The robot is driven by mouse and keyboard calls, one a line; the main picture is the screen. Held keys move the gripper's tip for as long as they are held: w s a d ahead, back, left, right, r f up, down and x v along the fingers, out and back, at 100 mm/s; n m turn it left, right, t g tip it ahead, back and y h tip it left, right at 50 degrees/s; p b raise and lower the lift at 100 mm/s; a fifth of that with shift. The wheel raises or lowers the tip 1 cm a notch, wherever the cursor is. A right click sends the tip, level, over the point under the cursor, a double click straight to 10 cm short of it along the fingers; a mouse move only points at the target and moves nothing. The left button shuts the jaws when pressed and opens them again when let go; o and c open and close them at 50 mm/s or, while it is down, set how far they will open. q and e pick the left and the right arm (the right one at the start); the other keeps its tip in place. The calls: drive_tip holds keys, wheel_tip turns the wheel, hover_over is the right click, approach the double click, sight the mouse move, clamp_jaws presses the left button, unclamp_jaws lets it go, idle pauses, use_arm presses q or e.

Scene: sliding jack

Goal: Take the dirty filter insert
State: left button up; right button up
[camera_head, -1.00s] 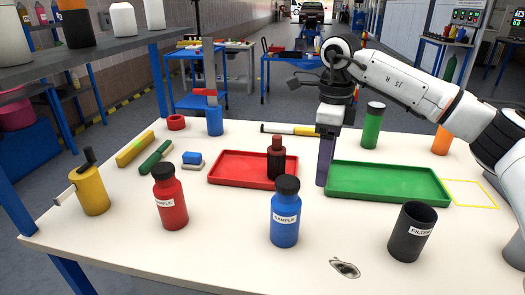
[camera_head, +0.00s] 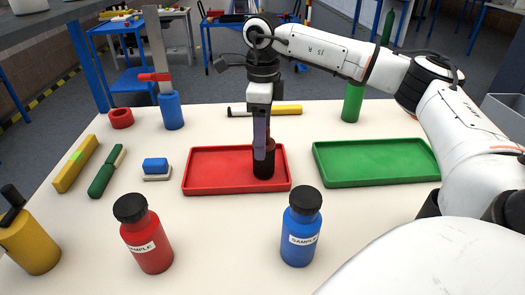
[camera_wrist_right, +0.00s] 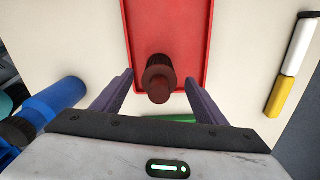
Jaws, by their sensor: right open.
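The dirty filter insert, a dark cylinder with a reddish-brown narrower top (camera_head: 264,168), stands upright in the red tray (camera_head: 215,180). In the right wrist view the insert (camera_wrist_right: 159,75) is seen from above, near the tray's end. My right gripper (camera_head: 262,150) points down at the insert, and its finger hides part of it. In the right wrist view the open fingers of my right gripper (camera_wrist_right: 159,82) are on either side of the insert, with gaps visible at both sides. My left gripper is not in view.
A green tray (camera_head: 378,182) lies to the right. Red (camera_head: 150,245) and blue (camera_head: 300,240) sample bottles stand in front. A brush-like block (camera_head: 156,168), a green marker-like tool (camera_head: 105,172) and a yellow bar (camera_head: 76,163) lie left.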

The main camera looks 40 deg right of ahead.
wheel_tip(320, 180, down, 5)
drive_tip(key=shift+s+r, duration=0.15)
drive_tip(key=shift+r, duration=0.05)
drive_tip(key=shift+f, duration=0.35)
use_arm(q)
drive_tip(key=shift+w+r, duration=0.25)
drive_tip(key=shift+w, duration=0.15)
use_arm(e)
drive_tip(key=c, duration=1.2)
drive_tip(key=shift+o, duration=0.2)
drive_tip(key=shift+r, duration=0.1)
